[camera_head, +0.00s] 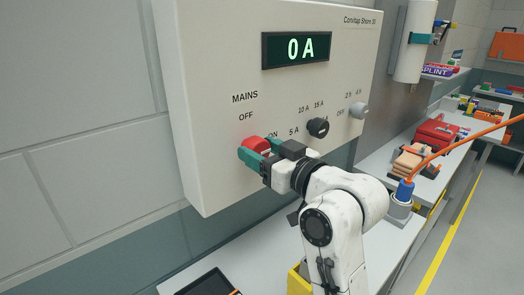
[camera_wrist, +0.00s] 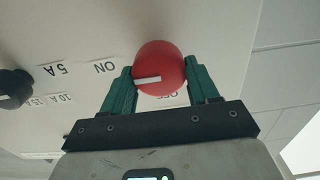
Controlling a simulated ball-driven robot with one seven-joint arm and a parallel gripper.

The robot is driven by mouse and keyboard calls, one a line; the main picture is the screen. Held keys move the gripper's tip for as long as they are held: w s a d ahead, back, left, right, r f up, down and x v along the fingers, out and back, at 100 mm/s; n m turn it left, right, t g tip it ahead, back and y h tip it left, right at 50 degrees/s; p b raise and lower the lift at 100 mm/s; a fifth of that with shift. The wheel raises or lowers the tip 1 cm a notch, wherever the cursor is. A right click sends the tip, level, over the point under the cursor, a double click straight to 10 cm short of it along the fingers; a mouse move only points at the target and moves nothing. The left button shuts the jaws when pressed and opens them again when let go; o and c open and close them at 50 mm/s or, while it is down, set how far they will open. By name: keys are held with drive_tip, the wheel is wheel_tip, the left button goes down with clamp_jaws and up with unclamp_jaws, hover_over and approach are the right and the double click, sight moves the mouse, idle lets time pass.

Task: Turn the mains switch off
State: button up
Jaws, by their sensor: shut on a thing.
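The mains switch is a round red knob (camera_head: 257,145) low on the left of the pale panel, with "OFF" above it and "ON" to its right. My gripper (camera_head: 259,151) has its green fingers on either side of the knob and is shut on it. In the wrist view the red knob (camera_wrist: 160,62) sits between the two fingers (camera_wrist: 160,82). Its white mark runs to the left edge, on the side of the "ON" label (camera_wrist: 105,67). The "OFF" label (camera_wrist: 172,97) is partly hidden below the knob.
The panel's display (camera_head: 296,48) reads "0 A". A black selector knob (camera_head: 318,127) and a small grey knob (camera_head: 361,109) lie to the right. A bench (camera_head: 440,180) with a red case (camera_head: 437,134) and an orange cable (camera_head: 465,143) stands further right.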

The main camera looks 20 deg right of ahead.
drive_tip(key=shift+c, duration=1.1)
drive_tip(key=n+b, duration=0.2)
drive_tip(key=n, duration=0.2)
drive_tip(key=shift+f+n+b, duration=0.15)
drive_tip(key=shift+n+b, duration=0.15)
drive_tip(key=shift+s+a+f+n+b, duration=0.15)
drive_tip(key=shift+n+b, duration=2.05)
drive_tip(key=shift+n, duration=1.15)
drive_tip(key=shift+w+a+f+n+b, duration=0.1)
drive_tip(key=shift+n+b, duration=2.05)
drive_tip(key=shift+n, duration=1.2)
